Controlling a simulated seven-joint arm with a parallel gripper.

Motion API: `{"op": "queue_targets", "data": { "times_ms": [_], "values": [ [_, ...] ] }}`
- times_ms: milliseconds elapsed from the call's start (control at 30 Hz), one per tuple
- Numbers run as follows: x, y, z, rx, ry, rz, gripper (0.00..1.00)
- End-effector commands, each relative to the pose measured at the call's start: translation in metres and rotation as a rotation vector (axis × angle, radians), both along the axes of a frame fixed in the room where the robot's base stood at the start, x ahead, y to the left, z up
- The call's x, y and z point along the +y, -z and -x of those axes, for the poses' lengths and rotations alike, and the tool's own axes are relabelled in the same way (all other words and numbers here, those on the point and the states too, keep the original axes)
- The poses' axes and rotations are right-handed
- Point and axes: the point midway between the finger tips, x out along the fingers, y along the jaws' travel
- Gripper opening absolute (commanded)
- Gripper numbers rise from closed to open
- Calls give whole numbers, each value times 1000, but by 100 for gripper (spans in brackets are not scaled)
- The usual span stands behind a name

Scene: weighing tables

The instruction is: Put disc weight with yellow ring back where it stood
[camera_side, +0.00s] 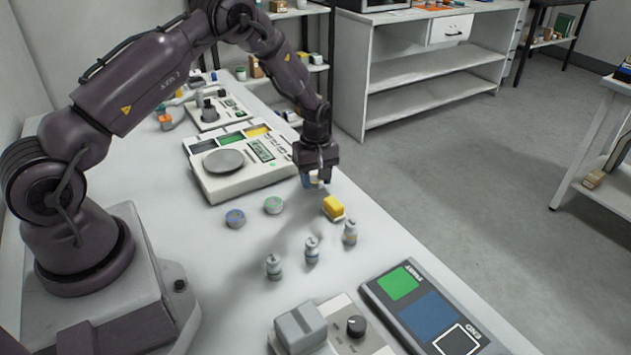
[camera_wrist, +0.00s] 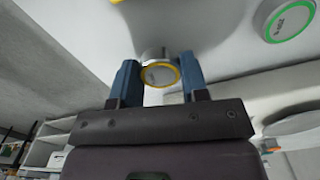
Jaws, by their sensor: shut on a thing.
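My gripper (camera_side: 316,182) hangs over the table, right of the near scale's pan and behind the yellow block. In the wrist view its two blue fingers (camera_wrist: 158,82) are shut on the disc weight with yellow ring (camera_wrist: 160,75), one finger on each side. The weight's pale face with its yellow rim shows there. In the side view the fingers mostly hide it, and it appears held above the table. The spot where it stood cannot be told from these frames.
A green-ringed disc (camera_side: 273,205) and a blue-ringed disc (camera_side: 235,218) lie left of the yellow block (camera_side: 333,208). Several small grey bottle-shaped weights, one here (camera_side: 311,251), stand nearer. A scale (camera_side: 225,185) is behind; a START/END board (camera_side: 375,292) lies in front.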

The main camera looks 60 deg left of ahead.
Motion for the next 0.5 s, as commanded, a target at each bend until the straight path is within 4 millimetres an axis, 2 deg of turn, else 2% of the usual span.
{"op": "queue_targets", "data": {
  "times_ms": [133,500],
  "values": [
    [0,14,-1,-3,0,0,8],
    [0,18,0,-2,0,-1,8]
  ]
}}
